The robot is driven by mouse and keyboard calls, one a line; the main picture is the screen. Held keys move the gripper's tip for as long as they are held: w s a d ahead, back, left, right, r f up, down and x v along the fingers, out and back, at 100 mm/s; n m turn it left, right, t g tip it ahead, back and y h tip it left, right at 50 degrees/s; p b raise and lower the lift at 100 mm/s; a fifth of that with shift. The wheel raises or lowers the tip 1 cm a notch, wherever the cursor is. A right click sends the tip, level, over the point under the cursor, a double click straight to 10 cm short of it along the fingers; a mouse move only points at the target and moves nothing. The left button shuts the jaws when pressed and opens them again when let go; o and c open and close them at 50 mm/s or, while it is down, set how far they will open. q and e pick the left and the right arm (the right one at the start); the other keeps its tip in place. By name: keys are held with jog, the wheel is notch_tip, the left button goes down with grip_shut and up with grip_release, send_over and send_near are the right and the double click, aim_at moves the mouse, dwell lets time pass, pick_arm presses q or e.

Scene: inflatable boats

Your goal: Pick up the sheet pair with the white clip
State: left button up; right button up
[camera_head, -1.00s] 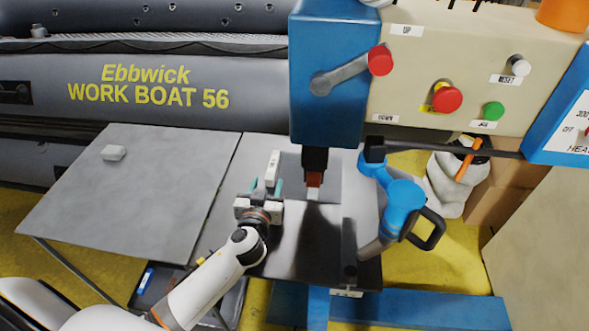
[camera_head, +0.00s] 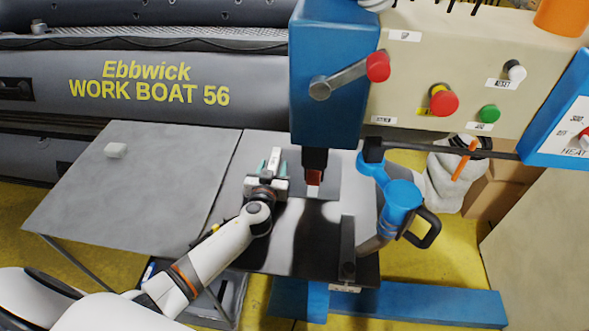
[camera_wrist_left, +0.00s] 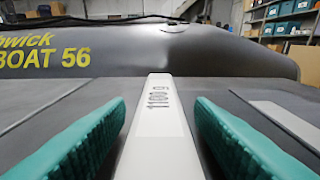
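The white clip (camera_head: 275,157) is a narrow bar on the grey sheet pair (camera_head: 325,180), beside the press head. It also shows in the left wrist view (camera_wrist_left: 158,125), long and white with dark printing. My left gripper (camera_head: 273,166) is open, its two teal fingers on either side of the clip. In the left wrist view the fingers (camera_wrist_left: 160,125) show a gap to the clip on both sides. The sheets' near part is hard to make out beside the black plate. My right gripper is not in view.
The blue press head (camera_head: 314,170) comes down close to the right of my left gripper. A black plate (camera_head: 295,235) lies in front. A blue handled tool (camera_head: 402,200) stands at right.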

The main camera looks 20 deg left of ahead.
pick_arm(q)
grip_shut()
